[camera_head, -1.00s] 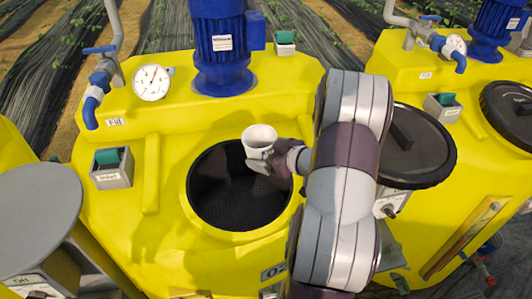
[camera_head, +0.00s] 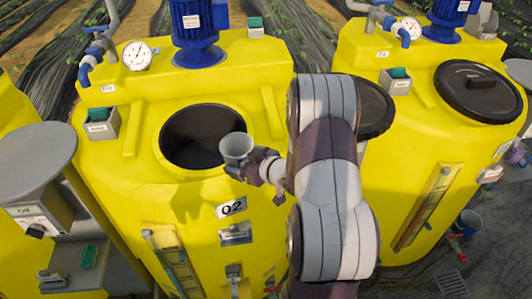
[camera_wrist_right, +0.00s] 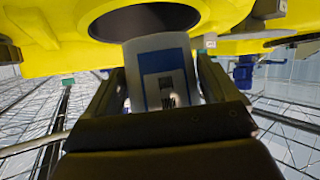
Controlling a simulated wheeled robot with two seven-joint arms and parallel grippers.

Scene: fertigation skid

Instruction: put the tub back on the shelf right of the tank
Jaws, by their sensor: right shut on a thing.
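The tub (camera_head: 236,148) is a small pale cup-like container. My right gripper (camera_head: 243,168) is shut on it and holds it upright at the near right rim of the tank's round opening. In the right wrist view the tub (camera_wrist_right: 160,62) shows a blue and white label between the fingers of the gripper (camera_wrist_right: 160,100). The yellow tank (camera_head: 130,190) bears the plate "02", and its dark opening (camera_head: 190,135) is uncovered. I cannot make out the shelf right of the tank; my right arm covers part of that side. My left gripper is not in view.
A blue motor (camera_head: 198,35) and a pressure gauge (camera_head: 137,55) stand on the tank's back. A dark lid (camera_head: 375,105) is partly behind my right arm. A second yellow tank (camera_head: 415,150) with a closed black lid (camera_head: 478,92) stands to the right.

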